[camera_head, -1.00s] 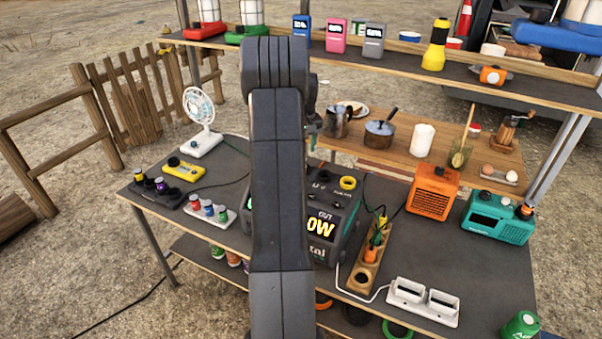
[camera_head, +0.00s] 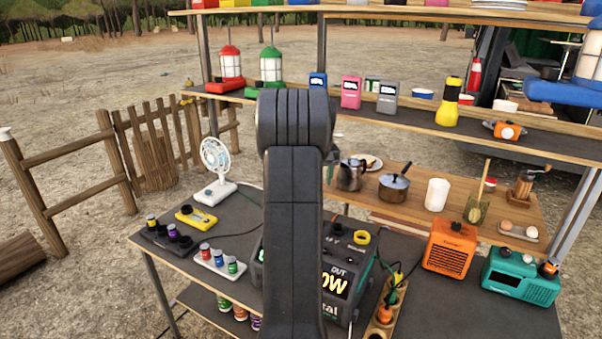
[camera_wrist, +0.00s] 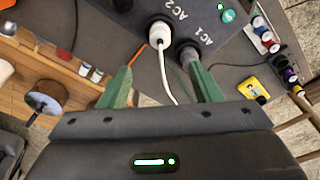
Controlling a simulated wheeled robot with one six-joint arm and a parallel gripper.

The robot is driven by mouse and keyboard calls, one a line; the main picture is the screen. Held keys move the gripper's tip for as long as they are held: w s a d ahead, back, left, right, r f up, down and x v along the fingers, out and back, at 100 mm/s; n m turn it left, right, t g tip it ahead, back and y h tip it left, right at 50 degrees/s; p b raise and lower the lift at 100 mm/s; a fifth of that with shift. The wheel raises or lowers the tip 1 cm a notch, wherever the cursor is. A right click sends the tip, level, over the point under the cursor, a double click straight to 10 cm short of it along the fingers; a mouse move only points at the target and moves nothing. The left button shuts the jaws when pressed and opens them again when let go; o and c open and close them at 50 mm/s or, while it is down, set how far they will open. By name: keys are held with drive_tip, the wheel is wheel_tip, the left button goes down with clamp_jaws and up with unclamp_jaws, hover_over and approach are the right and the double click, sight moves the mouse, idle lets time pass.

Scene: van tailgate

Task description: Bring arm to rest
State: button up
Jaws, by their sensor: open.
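My arm rises through the middle of the head view and hides part of the table and the power station (camera_head: 350,265). My gripper is hidden behind the arm there. In the wrist view my gripper (camera_wrist: 160,88) shows two green fingers spread apart with nothing held between them. Beyond the fingers is the power station's socket face (camera_wrist: 200,22), marked AC1 and AC2. A white plug (camera_wrist: 159,35) with a white cable sits at AC2. A dark plug (camera_wrist: 188,50) sits at AC1, close to the right finger; I cannot tell whether they touch.
A shelf (camera_head: 540,149) with lanterns and small devices spans above the table (camera_head: 470,310). A fan (camera_head: 216,170), an orange heater-like box (camera_head: 450,246) and a teal radio (camera_head: 520,276) stand on the table. Pots (camera_head: 393,187) stand on a wooden counter behind. Open ground lies left.

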drive_tip(key=f, duration=0.4)
drive_tip(key=w+f+p, duration=0.1)
drive_tip(key=f, duration=0.3)
drive_tip(key=f+p, duration=0.1)
drive_tip(key=f, duration=0.3)
drive_tip(key=shift+w+a+f, duration=0.2)
drive_tip(key=shift+w+f, duration=0.05)
drive_tip(key=shift+f, duration=0.15)
drive_tip(key=shift+r, duration=0.4)
wheel_tip(320, 180, up, 13)
drive_tip(key=s+b, duration=0.2)
drive_tip(key=f, duration=0.4)
drive_tip(key=w+f+p, duration=0.1)
drive_tip(key=f, duration=0.4)
drive_tip(key=w+f+p, duration=0.1)
drive_tip(key=f, duration=0.3)
drive_tip(key=shift+f, duration=0.15)
wheel_tip(320, 180, up, 6)
drive_tip(key=p, duration=0.4)
drive_tip(key=s+d, duration=0.3)
drive_tip(key=s, duration=0.4)
drive_tip(key=shift+s+d, duration=0.3)
drive_tip(key=shift+r, duration=0.2)
